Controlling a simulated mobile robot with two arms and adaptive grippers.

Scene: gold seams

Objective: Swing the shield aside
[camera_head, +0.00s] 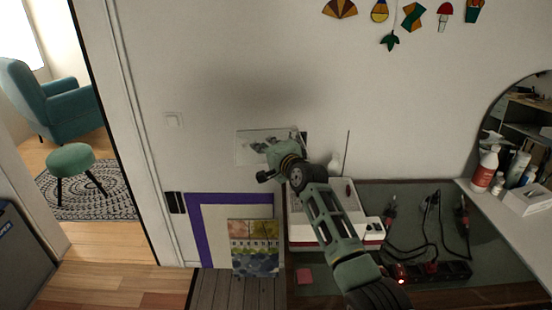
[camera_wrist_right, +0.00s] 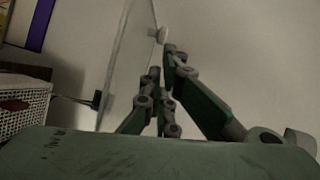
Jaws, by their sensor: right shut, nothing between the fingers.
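The shield is a clear, flat pane (camera_head: 252,148) behind and above my right gripper in the head view, partly hidden by it. In the right wrist view the pane (camera_wrist_right: 126,62) stands steeply, seen nearly edge-on, with a small white knob (camera_wrist_right: 162,35) at its right side. My right gripper (camera_head: 265,176) is shut and empty. In the right wrist view its fingers (camera_wrist_right: 163,72) are just right of the pane, with the tips a little below the knob. Whether they touch the pane I cannot tell. My left gripper is not in view.
A white and red machine (camera_head: 355,230) sits on the bench (camera_head: 325,275), partly behind my right arm. Soldering irons (camera_head: 390,212) with cords and a power strip (camera_head: 430,272) lie to the right. A pink block (camera_head: 304,276) is near the front. Coloured sheets (camera_head: 230,199) stand left.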

